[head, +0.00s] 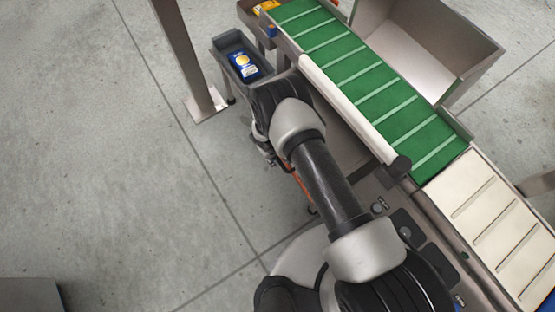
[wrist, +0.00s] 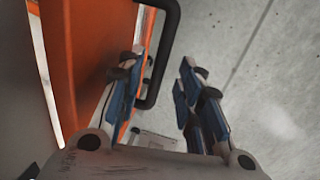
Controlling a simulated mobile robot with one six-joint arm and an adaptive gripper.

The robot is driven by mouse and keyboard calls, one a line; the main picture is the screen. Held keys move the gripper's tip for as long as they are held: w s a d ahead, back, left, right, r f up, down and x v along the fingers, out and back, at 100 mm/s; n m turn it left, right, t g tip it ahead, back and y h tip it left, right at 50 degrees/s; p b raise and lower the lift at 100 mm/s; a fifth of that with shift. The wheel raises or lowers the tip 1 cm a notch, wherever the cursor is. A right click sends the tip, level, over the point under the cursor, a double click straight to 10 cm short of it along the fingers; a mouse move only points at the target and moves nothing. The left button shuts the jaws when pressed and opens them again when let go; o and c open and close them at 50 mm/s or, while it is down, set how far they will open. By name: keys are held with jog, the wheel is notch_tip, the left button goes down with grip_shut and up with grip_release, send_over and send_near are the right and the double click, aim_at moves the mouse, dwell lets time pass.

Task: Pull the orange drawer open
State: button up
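The orange drawer (wrist: 88,50) fills the left of the wrist view, with its black bar handle (wrist: 168,45) on its right side. In the head view only a thin orange strip (head: 300,188) shows beside my arm. My gripper (wrist: 159,66) is open. One blue-padded finger is on the drawer side of the handle bar and the other is on the outer side, with the bar showing between them. I cannot tell whether either finger touches the bar. In the head view my arm hides most of the gripper, the handle and the drawer front.
A green cleated conveyor (head: 365,82) and a cream conveyor (head: 490,225) run along the right. A grey bin (head: 226,40) with a blue and yellow packet (head: 244,66) stands beyond my arm. A steel post (head: 190,60) rises nearby.

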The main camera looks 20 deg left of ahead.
jog(key=shift+w+d+f+b, duration=0.1)
jog(key=shift+f+b, duration=0.05)
jog(key=shift+f, duration=0.4)
jog(key=shift+w+d+f+b, duration=0.1)
jog(key=shift+f+b, duration=0.05)
jog(key=shift+f, duration=0.4)
jog(key=shift+c, duration=0.5)
grip_shut()
